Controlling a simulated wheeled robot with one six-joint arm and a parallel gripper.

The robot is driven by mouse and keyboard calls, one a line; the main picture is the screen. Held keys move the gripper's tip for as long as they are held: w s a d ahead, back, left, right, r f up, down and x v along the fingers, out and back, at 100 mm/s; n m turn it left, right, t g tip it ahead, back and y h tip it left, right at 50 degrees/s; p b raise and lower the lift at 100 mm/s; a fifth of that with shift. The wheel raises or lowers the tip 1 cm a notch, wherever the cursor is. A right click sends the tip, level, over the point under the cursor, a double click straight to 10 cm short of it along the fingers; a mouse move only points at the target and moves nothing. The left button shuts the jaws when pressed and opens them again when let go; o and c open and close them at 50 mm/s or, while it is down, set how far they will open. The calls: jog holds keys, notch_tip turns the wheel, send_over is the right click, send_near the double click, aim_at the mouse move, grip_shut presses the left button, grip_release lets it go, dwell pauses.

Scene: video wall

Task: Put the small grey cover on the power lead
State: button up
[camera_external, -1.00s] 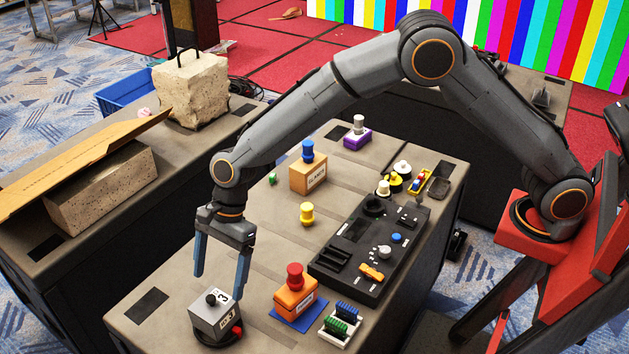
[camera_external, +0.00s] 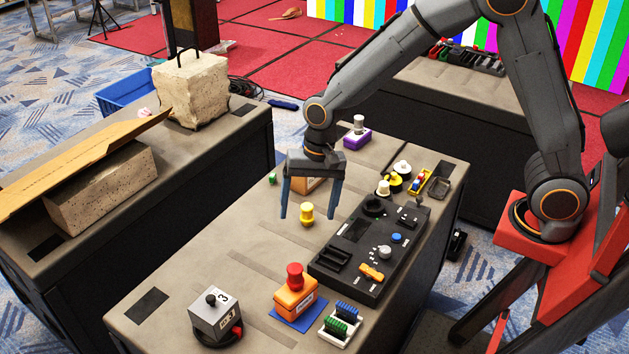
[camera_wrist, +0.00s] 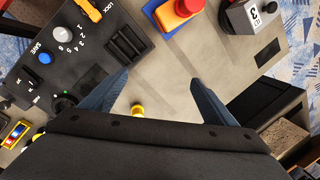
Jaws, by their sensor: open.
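The small grey cover (camera_external: 214,312) is a grey box with a black knob and a "3" on its side. It sits at the table's near left, over a black round base (camera_external: 217,340) with a red end, perhaps the power lead; most of that is hidden under it. The cover also shows at the top right of the wrist view (camera_wrist: 249,15). My gripper (camera_external: 308,216) is open and empty, away from the cover, over the middle of the table near a yellow peg. Both fingers show apart in the wrist view (camera_wrist: 160,78).
A yellow peg (camera_external: 307,213) stands below my gripper. A black control panel (camera_external: 350,262) lies to its right. An orange box with a red knob (camera_external: 295,292) on a blue mat and a rack of green and blue pieces (camera_external: 341,322) stand nearer. Bare table lies left of the peg.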

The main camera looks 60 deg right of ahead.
jog(key=s+d+n+h, duration=0.2)
jog(key=s+d+n, duration=0.7)
jog(key=s+d, duration=0.8)
jog(key=shift+s+d+f+n, duration=0.3)
jog(key=shift+s+d, duration=0.05)
jog(key=shift+s, duration=0.2)
